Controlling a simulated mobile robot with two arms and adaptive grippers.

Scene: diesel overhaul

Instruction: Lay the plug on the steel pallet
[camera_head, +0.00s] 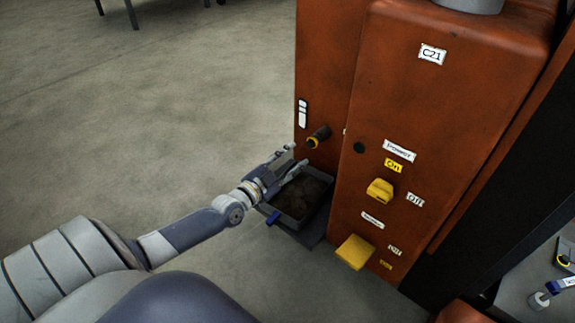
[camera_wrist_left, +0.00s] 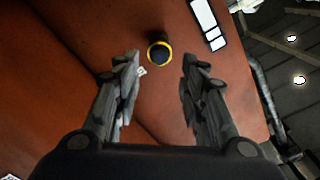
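A dark plug (camera_head: 319,136) with a yellow ring sticks out of the side of the orange-brown machine. It shows end-on in the left wrist view (camera_wrist_left: 159,53), just beyond the fingertips and between their lines. My left gripper (camera_head: 293,157) is open and empty, close to the plug and apart from it. It also shows open in the left wrist view (camera_wrist_left: 158,72). My right gripper is not in view. I cannot tell for sure which surface is the steel pallet; a grey surface (camera_head: 527,272) at the lower right holds small parts.
The orange-brown machine (camera_head: 460,110) has yellow knobs (camera_head: 380,190) and labels on its front. The concrete floor at left is clear.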

